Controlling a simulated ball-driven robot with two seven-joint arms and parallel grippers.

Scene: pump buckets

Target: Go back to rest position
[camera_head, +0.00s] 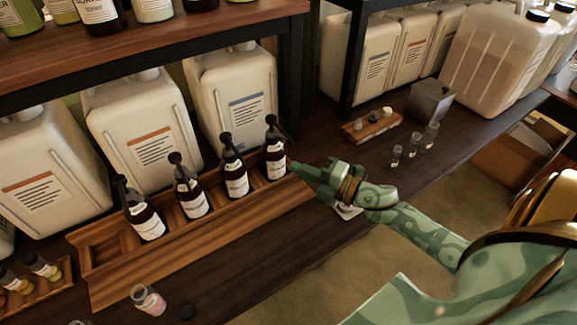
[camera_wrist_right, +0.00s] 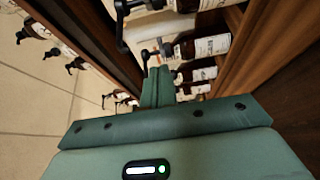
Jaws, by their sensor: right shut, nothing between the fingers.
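My right gripper (camera_head: 303,169) comes in from the right in the head view. It is shut and empty, and its tip is close to the rightmost pump bottle (camera_head: 274,157); I cannot tell whether they touch. In the right wrist view its closed fingers (camera_wrist_right: 157,76) point toward dark pump bottles (camera_wrist_right: 205,46). Several dark bottles with black pumps and white labels stand upright in a wooden tray (camera_head: 200,244). One is the leftmost pump bottle (camera_head: 147,222). My left gripper is not in view.
Large white jugs (camera_head: 150,140) stand behind the tray. A wooden shelf (camera_head: 150,45) with a dark post (camera_head: 291,75) is above. Small glasses (camera_head: 413,150), a small wooden block tray (camera_head: 372,126) and a grey metal box (camera_head: 430,101) stand to the right. A pink-filled jar (camera_head: 149,300) is in front.

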